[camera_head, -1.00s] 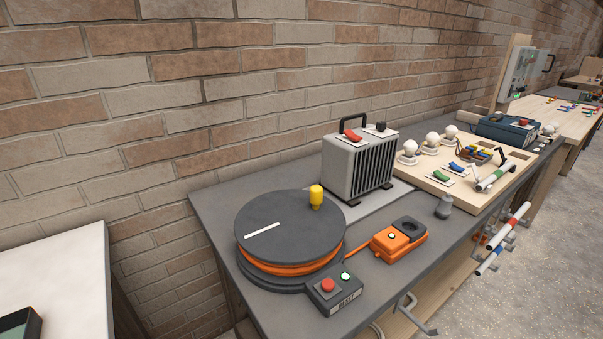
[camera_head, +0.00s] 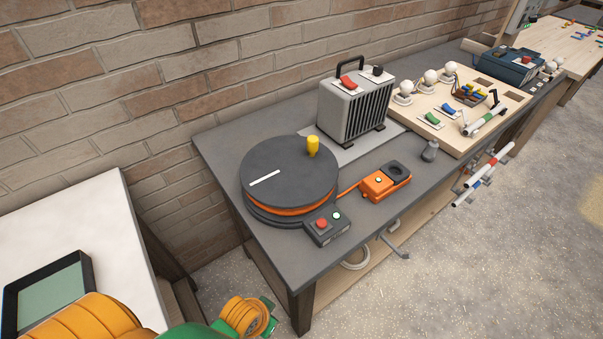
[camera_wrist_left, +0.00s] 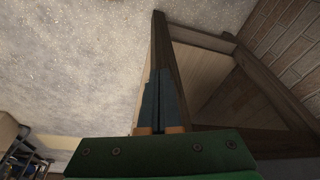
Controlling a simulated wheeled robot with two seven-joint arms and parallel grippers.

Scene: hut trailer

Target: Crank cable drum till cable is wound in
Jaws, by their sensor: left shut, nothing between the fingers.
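The cable drum (camera_head: 282,172) lies flat on the grey bench, with a dark round top and a white stripe. Its yellow crank knob (camera_head: 313,147) stands upright near the back right of the top. Orange cable (camera_head: 292,211) shows around the drum under the top. A short length runs out to an orange plug box (camera_head: 377,187) at the right. A small control box (camera_head: 327,226) with a red and a pale button sits at the drum's front. My left gripper (camera_wrist_left: 158,84) is shut and empty in the left wrist view, away from the drum. My right gripper is not visible.
A grey heater box (camera_head: 352,108) stands behind the drum. A wooden board (camera_head: 412,112) with bulbs and switches lies further right. A white table (camera_head: 85,220) with a dark-framed screen (camera_head: 45,292) stands at left. Floor lies open in front of the bench (camera_head: 222,150).

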